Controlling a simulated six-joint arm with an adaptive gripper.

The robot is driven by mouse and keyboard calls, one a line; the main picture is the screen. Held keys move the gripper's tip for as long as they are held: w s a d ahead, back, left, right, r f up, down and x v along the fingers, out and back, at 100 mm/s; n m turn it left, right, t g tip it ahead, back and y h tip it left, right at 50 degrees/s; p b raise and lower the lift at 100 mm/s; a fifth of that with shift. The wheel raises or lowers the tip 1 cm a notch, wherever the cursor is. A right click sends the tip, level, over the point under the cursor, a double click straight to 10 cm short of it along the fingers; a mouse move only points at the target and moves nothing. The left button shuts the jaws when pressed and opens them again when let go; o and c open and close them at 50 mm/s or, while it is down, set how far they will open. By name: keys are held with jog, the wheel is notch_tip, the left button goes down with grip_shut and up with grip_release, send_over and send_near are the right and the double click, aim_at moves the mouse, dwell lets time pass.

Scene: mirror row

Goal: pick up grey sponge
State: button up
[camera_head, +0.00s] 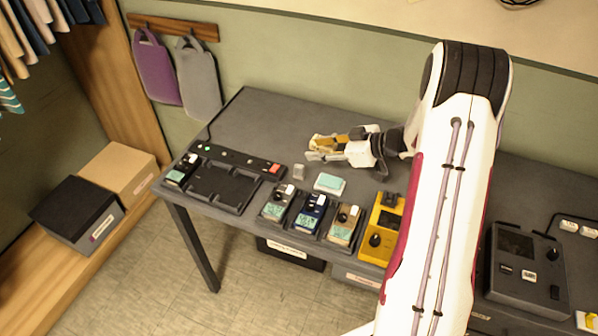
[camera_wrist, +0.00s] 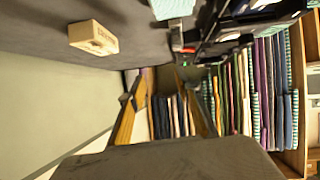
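A small grey block (camera_head: 299,171), which looks like the grey sponge, lies on the dark table between the power strip and a teal-and-white block (camera_head: 329,184). In the wrist view a small grey shape (camera_wrist: 177,36) beside a red spot appears to be the same block. My gripper (camera_head: 312,148) is above the table, behind the grey block in the head view and apart from it. Its two fingers are spread with nothing between them in the wrist view (camera_wrist: 165,98).
A tan lettered block (camera_wrist: 93,38) lies on the table in the wrist view. A power strip (camera_head: 235,159) and black tray (camera_head: 222,187) are at left. Several meters, including a yellow one (camera_head: 381,229), line the front edge. The table's back left is clear.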

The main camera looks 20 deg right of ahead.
aim_at(297, 166)
jog(key=a+r+y, duration=0.1)
jog(key=s+a+r+y, duration=0.1)
jog(key=a, duration=0.1)
jog(key=shift+r, duration=0.3)
jog(key=shift+f, duration=0.1)
jog(key=shift+f, duration=2.85)
jog(key=shift+f, duration=0.55)
jog(key=shift+x, duration=2.5)
